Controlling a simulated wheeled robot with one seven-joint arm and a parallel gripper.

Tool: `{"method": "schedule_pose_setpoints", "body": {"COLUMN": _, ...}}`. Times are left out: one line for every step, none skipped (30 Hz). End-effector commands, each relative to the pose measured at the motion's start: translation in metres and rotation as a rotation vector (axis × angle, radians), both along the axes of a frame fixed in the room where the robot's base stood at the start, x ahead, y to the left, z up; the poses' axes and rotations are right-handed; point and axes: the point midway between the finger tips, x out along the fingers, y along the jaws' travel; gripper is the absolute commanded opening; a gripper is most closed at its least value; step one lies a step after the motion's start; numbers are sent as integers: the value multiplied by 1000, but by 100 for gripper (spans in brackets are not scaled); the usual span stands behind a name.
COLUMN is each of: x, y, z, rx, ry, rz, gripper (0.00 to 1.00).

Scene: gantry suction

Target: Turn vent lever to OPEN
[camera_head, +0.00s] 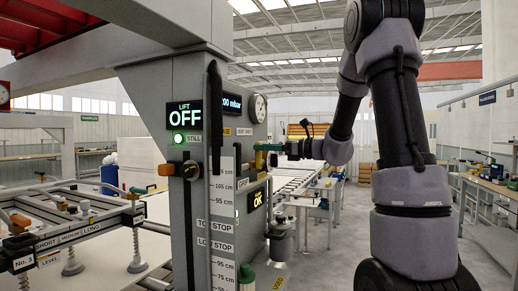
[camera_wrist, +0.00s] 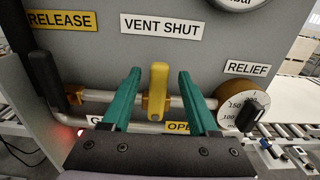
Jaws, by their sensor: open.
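The yellow vent lever (camera_wrist: 158,92) stands upright on a horizontal metal pipe, below the VENT SHUT sign (camera_wrist: 161,26). My gripper (camera_wrist: 160,72) is open, its two teal fingers on either side of the lever with a visible gap at each side. The yellow OPEN label (camera_wrist: 179,127) lies low and right of the lever, partly covered by the right finger. Another label at lower left is mostly hidden by the left finger. In the head view my gripper (camera_head: 268,148) is at the side face of the grey column; I cannot make out the lever there.
The RELIEF dial (camera_wrist: 238,105) with a black knob sits close right of my fingers. A dark upright handle (camera_wrist: 42,85) stands at left, near the RELEASE label (camera_wrist: 62,20). The column (camera_head: 150,110) shows a LIFT OFF display (camera_head: 185,115). A roller conveyor (camera_head: 300,180) runs behind.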

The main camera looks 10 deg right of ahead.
Motion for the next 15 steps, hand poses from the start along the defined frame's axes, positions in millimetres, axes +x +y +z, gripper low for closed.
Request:
{"method": "schedule_pose_setpoints", "body": {"x": 4, "y": 6, "z": 0, "rx": -1, "ry": 0, "rz": 3, "gripper": 60}}
{"method": "schedule_pose_setpoints", "body": {"x": 6, "y": 9, "z": 0, "rx": -1, "ry": 1, "rz": 2, "gripper": 60}}
{"method": "schedule_pose_setpoints", "body": {"x": 8, "y": 12, "z": 0, "rx": 0, "ry": 1, "rz": 1, "gripper": 60}}
{"method": "schedule_pose_setpoints", "body": {"x": 10, "y": 14, "z": 0, "rx": 0, "ry": 1, "rz": 2, "gripper": 60}}
{"method": "schedule_pose_setpoints", "body": {"x": 11, "y": 16, "z": -1, "rx": -2, "ry": 1, "rz": 2, "gripper": 60}}
{"method": "schedule_pose_setpoints", "body": {"x": 12, "y": 17, "z": -1, "rx": -2, "ry": 1, "rz": 2, "gripper": 60}}
{"method": "schedule_pose_setpoints", "body": {"x": 13, "y": 18, "z": 0, "rx": -1, "ry": 1, "rz": 1, "gripper": 60}}
{"method": "schedule_pose_setpoints", "body": {"x": 14, "y": 19, "z": 0, "rx": -1, "ry": 1, "rz": 1, "gripper": 60}}
{"method": "schedule_pose_setpoints", "body": {"x": 14, "y": 20, "z": 0, "rx": -1, "ry": 1, "rz": 1, "gripper": 60}}
{"method": "schedule_pose_setpoints", "body": {"x": 14, "y": 20, "z": 0, "rx": -1, "ry": 1, "rz": 0, "gripper": 60}}
{"method": "schedule_pose_setpoints", "body": {"x": 14, "y": 20, "z": 0, "rx": -1, "ry": 1, "rz": 0, "gripper": 60}}
{"method": "schedule_pose_setpoints", "body": {"x": 14, "y": 20, "z": 0, "rx": -1, "ry": 1, "rz": 0, "gripper": 60}}
{"method": "schedule_pose_setpoints", "body": {"x": 14, "y": 20, "z": 0, "rx": -1, "ry": 1, "rz": 0, "gripper": 60}}
{"method": "schedule_pose_setpoints", "body": {"x": 14, "y": 20, "z": 0, "rx": -1, "ry": 1, "rz": 0, "gripper": 60}}
{"method": "schedule_pose_setpoints", "body": {"x": 14, "y": 19, "z": 0, "rx": -1, "ry": 1, "rz": 0, "gripper": 60}}
